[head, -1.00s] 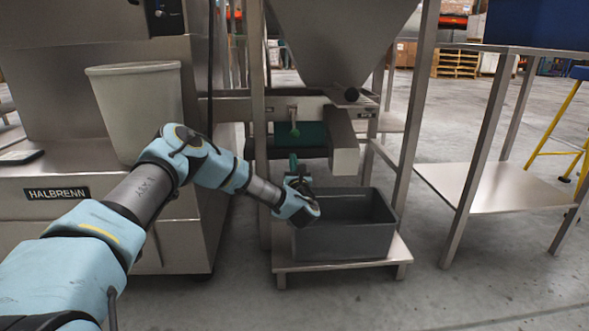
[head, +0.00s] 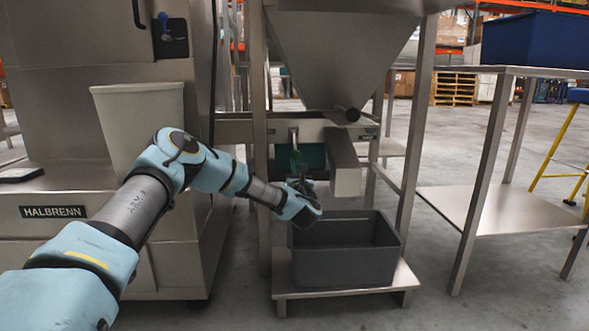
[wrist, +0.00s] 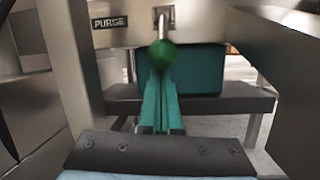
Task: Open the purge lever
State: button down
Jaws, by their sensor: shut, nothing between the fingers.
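The purge lever shows in the wrist view as a metal stem with a round green knob (wrist: 162,54), hanging down beside the PURGE label (wrist: 108,22). My gripper (wrist: 161,76) is shut and empty, its teal fingers pointing at the knob from just below. The knob overlaps the fingertips in this view, so I cannot tell whether they touch. In the head view my gripper (head: 296,153) is raised in front of the lever's bracket under the hopper. There the lever's metal stem (head: 293,136) shows above the fingers, and the knob is hard to separate from them.
A grey bin (head: 345,265) stands on a low metal shelf below my gripper. A square metal chute (head: 345,165) is close on the right, and a steel frame post (head: 260,150) on the left. A green panel (wrist: 200,70) lies behind the lever.

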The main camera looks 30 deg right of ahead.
jog(key=shift+s+a+r+g+p, duration=0.1)
jog(key=shift+s+r+g+p, duration=0.2)
jog(key=shift+p, duration=0.6)
